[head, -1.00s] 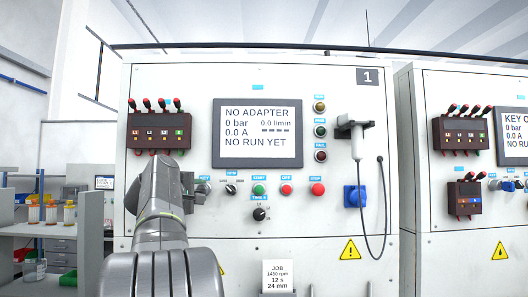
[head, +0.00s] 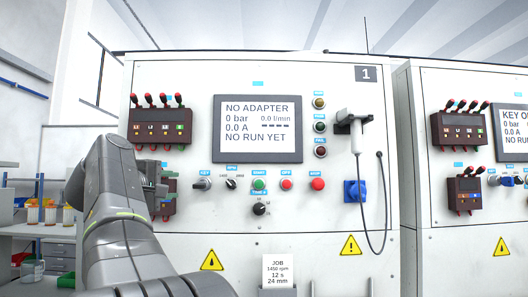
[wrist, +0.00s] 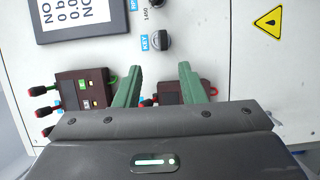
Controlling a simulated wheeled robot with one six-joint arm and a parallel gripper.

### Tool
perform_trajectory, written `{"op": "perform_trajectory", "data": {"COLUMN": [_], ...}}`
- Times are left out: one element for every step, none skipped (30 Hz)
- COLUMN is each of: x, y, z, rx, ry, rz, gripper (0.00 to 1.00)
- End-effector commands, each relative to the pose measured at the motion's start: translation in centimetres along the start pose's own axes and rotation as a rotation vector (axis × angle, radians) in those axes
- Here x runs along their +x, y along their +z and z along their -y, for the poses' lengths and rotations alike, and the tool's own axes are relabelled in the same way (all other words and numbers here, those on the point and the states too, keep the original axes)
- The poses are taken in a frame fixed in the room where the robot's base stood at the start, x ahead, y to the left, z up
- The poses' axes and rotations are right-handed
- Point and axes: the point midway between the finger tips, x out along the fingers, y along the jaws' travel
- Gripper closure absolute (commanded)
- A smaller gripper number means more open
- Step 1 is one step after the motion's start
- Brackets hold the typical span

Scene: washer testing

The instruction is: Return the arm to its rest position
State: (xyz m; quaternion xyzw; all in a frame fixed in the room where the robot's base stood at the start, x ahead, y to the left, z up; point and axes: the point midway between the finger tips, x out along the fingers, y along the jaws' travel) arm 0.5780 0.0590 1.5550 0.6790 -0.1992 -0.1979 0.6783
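My gripper shows in the wrist view (wrist: 160,88) with two green fingers spread apart and nothing between them. Behind the fingers are the dark red switch blocks of the test cabinet, apart from the fingertips as far as I can tell. In the head view my grey arm reaches up from the bottom left, and my gripper (head: 160,172) is mostly hidden behind the arm, in front of the left part of cabinet 1 (head: 230,75).
Cabinet 1 has a screen (head: 257,129) reading NO ADAPTER, a row of knobs and buttons, and a hanging white handset (head: 358,135). A second cabinet (head: 480,90) stands at the right. A workbench with bottles (head: 50,214) is at the left.

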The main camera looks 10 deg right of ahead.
Motion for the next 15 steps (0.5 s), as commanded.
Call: {"op": "perform_trajectory", "data": {"x": [-0.40, -0.55, -0.71, -0.79, -0.85, -0.89, -0.90, -0.89, -0.89, -0.88, -0.87, -0.87, -0.86, -0.84, -0.76], "y": [-0.01, 0.00, 0.00, -0.01, 0.00, 0.00, 0.01, 0.01, 0.02, 0.02, 0.02, 0.02, 0.02, 0.02, 0.03], "z": [0.10, 0.08, 0.05, 0.04, 0.02, 0.01, 0.00, -0.01, -0.02, -0.02, -0.02, -0.02, -0.02, -0.02, -0.03], "rx": [0.000, 0.000, -0.001, -0.001, -0.001, -0.001, -0.001, -0.001, -0.001, -0.001, -0.001, -0.001, 0.000, -0.001, -0.001], "ry": [0.000, 0.000, 0.000, 0.000, 0.000, 0.000, 0.000, 0.000, 0.000, 0.000, 0.000, 0.000, 0.000, 0.000, 0.000], "rz": [0.000, 0.000, 0.000, 0.000, 0.000, 0.000, 0.000, 0.000, 0.000, 0.001, 0.001, 0.001, 0.001, 0.001, 0.001], "gripper": [0.64, 0.64, 0.64, 0.64, 0.64, 0.64, 0.64, 0.64, 0.64, 0.64, 0.64, 0.64, 0.64, 0.64, 0.64]}}
